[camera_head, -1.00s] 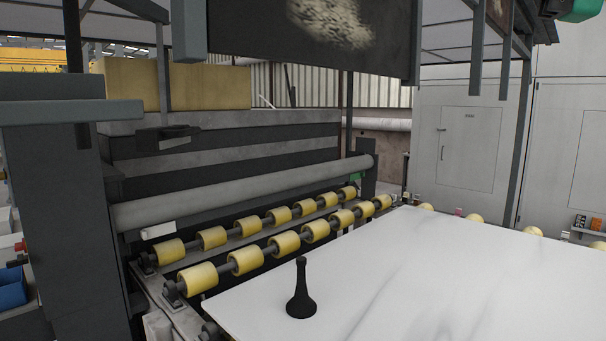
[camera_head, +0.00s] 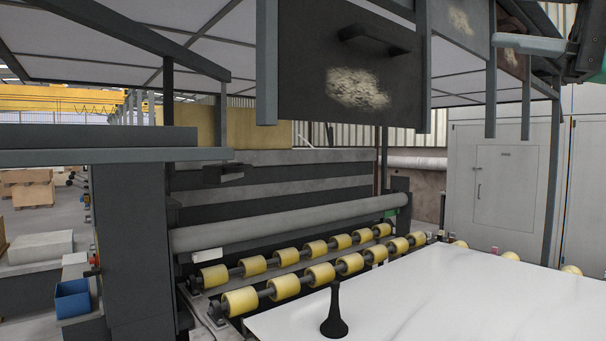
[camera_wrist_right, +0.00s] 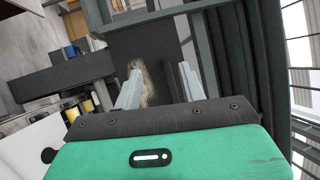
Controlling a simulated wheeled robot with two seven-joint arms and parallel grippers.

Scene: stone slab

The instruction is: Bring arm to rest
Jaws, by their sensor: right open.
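My right gripper (camera_wrist_right: 160,78) is open in the right wrist view, its two pale fingers apart with nothing between them. In the head view part of my right gripper (camera_head: 530,44) shows at the upper right edge, high above the slab and in front of the dark overhead panels. My left gripper is not in view. A black flared object with a thin upright neck (camera_head: 334,322) stands on the white stone slab (camera_head: 440,295). The slab lies at the lower right, beside yellow rollers (camera_head: 285,287).
A machine with a long grey roller (camera_head: 290,223) stands behind the slab. A dark hanging panel (camera_head: 350,65) and its frame bars are close to my right gripper. A blue bin (camera_head: 72,298) is at the lower left. A grey cabinet (camera_head: 500,185) stands at the right.

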